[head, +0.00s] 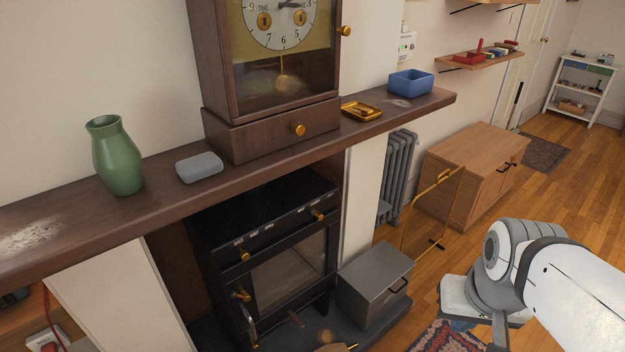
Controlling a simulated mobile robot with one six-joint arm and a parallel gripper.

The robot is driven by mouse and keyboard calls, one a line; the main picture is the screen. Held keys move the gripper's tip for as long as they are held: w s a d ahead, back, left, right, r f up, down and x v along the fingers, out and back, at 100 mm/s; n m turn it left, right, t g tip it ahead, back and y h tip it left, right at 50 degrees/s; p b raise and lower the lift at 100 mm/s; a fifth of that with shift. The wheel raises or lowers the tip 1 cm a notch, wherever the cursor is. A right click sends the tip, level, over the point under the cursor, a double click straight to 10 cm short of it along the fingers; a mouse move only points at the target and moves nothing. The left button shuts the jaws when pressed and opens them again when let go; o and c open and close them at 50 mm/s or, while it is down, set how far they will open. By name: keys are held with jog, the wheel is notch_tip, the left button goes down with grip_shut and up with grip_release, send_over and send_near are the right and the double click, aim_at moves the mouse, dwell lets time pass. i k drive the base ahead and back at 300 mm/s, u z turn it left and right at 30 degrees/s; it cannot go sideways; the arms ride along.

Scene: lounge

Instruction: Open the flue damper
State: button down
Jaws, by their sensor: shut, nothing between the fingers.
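The black stove (266,235) stands in the fireplace opening below the dark wooden mantel (375,126). Its top front edge has small pale labels, too small to read, and a brass knob at the left (245,256) and at the right (319,216). A brass knob (241,295) and a metal handle (250,325) show at the left of the glass door (288,272), which looks shut. I cannot tell which part is the flue damper or how it is set. My arm is at the lower right, apart from the stove; its fingertips are not visible.
The mantel overhangs the stove and carries a green vase (117,156), grey box (199,167), clock (270,75), brass tray (361,111) and blue bin (410,83). A grey metal box (375,281) and brass stand (432,212) are right of the stove. Wooden floor (560,180) lies open beyond.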

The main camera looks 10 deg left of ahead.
aim_at(315, 214)
jog(key=k, duration=1.3)
jog(key=u, duration=0.5)
jog(key=i, duration=1.75)
jog(key=z, duration=0.75)
